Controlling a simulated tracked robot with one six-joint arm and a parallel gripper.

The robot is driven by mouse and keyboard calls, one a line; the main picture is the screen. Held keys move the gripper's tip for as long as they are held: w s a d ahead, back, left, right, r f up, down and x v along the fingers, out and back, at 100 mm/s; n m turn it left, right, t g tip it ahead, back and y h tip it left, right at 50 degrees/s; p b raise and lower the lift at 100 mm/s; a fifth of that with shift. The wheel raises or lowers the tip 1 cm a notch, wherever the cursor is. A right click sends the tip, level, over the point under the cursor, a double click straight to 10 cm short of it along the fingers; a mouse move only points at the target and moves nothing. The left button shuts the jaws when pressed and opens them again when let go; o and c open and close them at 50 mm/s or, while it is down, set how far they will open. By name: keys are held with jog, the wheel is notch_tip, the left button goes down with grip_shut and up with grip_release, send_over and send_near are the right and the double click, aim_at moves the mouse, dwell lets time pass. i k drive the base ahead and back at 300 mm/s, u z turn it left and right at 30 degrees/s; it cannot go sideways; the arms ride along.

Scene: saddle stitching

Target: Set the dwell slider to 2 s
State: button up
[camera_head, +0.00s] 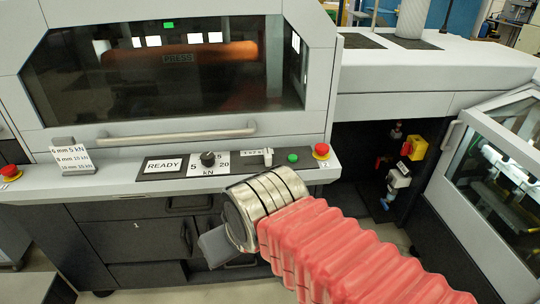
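The dwell slider (267,157) is a small pale upright tab on the sloped control ledge, near the right end of a short scale strip with tiny marks. The marks are too small to read surely, so its exact setting is unclear. My arm, with a red ribbed sleeve and a silver banded wrist, reaches in from the lower right, its wrist below the ledge. A grey part of my gripper (215,246) shows beyond the wrist, below and left of the slider and apart from it. Its fingertips are not clearly visible.
Left of the slider are a black force knob (208,159) marked 5 to 20 kN and a READY display (163,165). To its right are a green button (292,158) and a red stop button (321,151). A long handle (180,135) runs above the ledge.

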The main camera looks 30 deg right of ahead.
aim_at(268, 157)
jog(key=k, duration=1.3)
jog(key=z, duration=0.25)
jog(key=i, duration=2)
jog(key=u, duration=0.5)
